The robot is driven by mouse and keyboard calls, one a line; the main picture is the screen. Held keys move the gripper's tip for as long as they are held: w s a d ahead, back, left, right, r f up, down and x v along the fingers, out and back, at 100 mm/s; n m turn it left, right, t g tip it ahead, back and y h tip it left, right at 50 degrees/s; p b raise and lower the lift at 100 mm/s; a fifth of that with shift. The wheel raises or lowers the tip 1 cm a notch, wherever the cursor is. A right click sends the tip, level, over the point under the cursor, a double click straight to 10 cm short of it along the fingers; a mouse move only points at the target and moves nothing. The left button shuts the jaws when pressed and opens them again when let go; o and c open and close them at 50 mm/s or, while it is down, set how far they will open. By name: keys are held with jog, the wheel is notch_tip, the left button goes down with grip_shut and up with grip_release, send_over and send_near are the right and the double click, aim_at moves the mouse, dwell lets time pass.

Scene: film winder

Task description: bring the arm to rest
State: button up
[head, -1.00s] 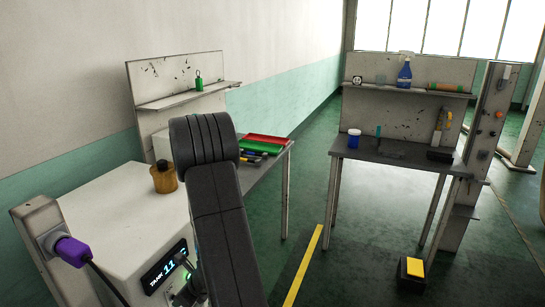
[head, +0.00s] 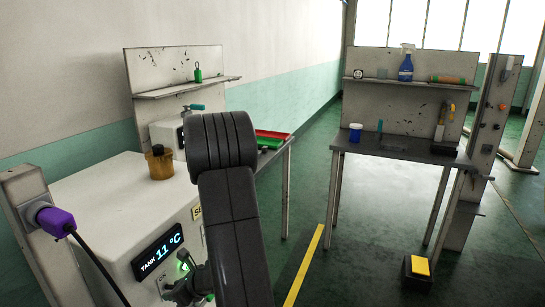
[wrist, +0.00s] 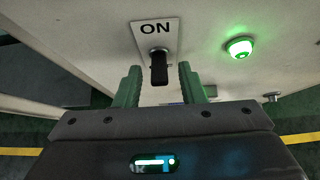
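My gripper (wrist: 160,67) is open in the wrist view, its two green fingers apart on either side of a black switch lever (wrist: 159,70). The lever sits below an "ON" label (wrist: 156,28) on the white tank cabinet. I cannot tell whether the fingers touch it. In the head view my dark arm (head: 228,200) reaches down to the front of the white tank cabinet (head: 110,215), with the gripper (head: 182,287) low beside the display (head: 159,251), which reads 11 °C. A green lamp (wrist: 239,47) glows right of the switch.
A purple plug (head: 57,221) with a black cable is at the left. An amber bottle (head: 159,163) stands on the cabinet. Red and green trays (head: 272,135) lie on the table behind my arm. A second bench (head: 400,150) stands right, with a yellow-topped pedal (head: 419,266) on the floor.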

jog(key=shift+d+f+t+y+b, duration=0.1)
jog(key=shift+f+t+y+b, duration=0.4)
jog(key=shift+b, duration=1.6)
jog(key=y+b, duration=0.2)
jog(key=b, duration=0.3)
jog(key=f+t+y+b, duration=0.1)
jog(key=y+b, duration=0.1)
jog(key=b, duration=0.4)
jog(key=shift+f+y, duration=0.3)
jog(key=shift+y, duration=0.1)
jog(key=shift+t+y+b, duration=0.3)
jog(key=shift+b, duration=0.35)
jog(key=shift+r+b, duration=0.15)
jog(key=shift+b, duration=0.2)
